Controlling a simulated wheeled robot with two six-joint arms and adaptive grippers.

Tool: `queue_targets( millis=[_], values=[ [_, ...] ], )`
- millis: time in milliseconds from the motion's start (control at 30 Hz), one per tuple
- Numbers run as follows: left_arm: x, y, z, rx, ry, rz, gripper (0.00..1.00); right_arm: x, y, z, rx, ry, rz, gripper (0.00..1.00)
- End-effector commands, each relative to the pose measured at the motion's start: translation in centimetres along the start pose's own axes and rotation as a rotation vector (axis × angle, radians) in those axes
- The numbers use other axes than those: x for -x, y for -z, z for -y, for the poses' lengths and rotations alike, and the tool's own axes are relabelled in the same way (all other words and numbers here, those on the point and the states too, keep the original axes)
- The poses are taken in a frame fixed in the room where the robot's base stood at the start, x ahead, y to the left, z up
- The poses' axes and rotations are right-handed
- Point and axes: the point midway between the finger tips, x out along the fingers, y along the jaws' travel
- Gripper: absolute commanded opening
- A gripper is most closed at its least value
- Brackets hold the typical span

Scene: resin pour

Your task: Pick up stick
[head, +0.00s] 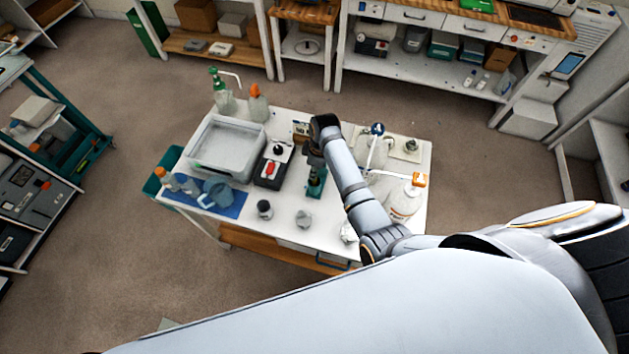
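A white table (290,215) stands in the middle of the head view. My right arm reaches over it from the right. My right gripper (316,178) points down over the middle of the table, at a small dark green item (317,190). I cannot tell whether it touches that item or whether its fingers are open or shut. I cannot make out a stick; it may be hidden by my arm or too small to see. My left gripper is not in view.
A blue mat (229,207) holds a pitcher (216,192). Small jars (264,210) stand in front. A large bottle (404,205) stands at the right.

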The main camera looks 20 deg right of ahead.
Motion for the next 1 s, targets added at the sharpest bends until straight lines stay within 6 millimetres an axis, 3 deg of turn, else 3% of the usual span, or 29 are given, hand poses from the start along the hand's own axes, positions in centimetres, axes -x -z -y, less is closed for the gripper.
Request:
queue_targets(
  millis=[100,467,567,833,1000],
  values=[
    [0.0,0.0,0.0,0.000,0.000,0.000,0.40,0.0,0.0,0.0,0.000,0.000,0.000,0.00],
    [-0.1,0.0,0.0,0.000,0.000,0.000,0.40,0.2,0.0,0.0,0.000,0.000,0.000,0.00],
    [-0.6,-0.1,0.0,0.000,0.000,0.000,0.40,1.4,0.2,-0.1,0.000,-0.002,-0.002,0.00],
    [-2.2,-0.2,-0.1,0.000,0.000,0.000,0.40,7.4,1.0,0.0,0.000,-0.003,-0.003,0.00],
    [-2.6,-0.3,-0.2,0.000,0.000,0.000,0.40,9.6,1.2,0.0,0.000,-0.001,0.000,0.00]
  ],
)
